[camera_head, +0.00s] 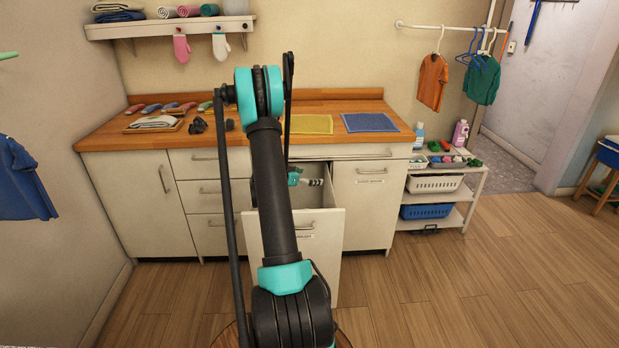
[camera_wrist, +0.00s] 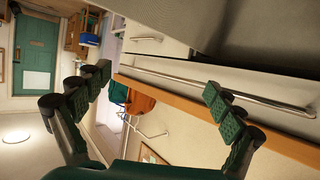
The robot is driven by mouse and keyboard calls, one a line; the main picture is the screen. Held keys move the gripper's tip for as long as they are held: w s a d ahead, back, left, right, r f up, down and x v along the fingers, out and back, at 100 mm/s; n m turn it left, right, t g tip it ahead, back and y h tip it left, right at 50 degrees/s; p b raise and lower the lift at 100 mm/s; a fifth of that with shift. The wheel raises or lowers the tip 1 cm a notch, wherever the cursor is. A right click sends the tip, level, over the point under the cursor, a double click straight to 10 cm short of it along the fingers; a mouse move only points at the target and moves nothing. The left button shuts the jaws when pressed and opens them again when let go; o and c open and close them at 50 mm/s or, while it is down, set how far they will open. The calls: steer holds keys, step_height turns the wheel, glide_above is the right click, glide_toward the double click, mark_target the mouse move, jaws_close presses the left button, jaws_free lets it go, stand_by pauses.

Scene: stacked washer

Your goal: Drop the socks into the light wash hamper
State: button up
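My gripper (camera_wrist: 158,80) is open in the wrist view, with its two padded fingers wide apart and nothing between them. In the head view its end (camera_head: 312,182) shows small, over or in the opening of a pulled-out hamper drawer (camera_head: 318,240), and my arm hides part of it. The drawer front carries a small label that I cannot read clearly. Several rolled, coloured items (camera_head: 170,106), perhaps socks, lie at the back left of the counter. A dark bundle (camera_head: 198,126) lies in front of them. I cannot make out socks inside the drawer.
A closed labelled front (camera_head: 365,215) stands right of the open drawer. The wooden counter (camera_head: 270,105) holds a tray with folded cloth (camera_head: 153,123), a yellow mat (camera_head: 311,124) and a blue mat (camera_head: 369,122).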

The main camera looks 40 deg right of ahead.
steer(key=shift+a, duration=0.1)
steer(key=v, duration=1.1)
steer(key=shift+a+r, duration=0.2)
steer(key=shift+a, duration=0.15)
steer(key=shift+s, duration=0.1)
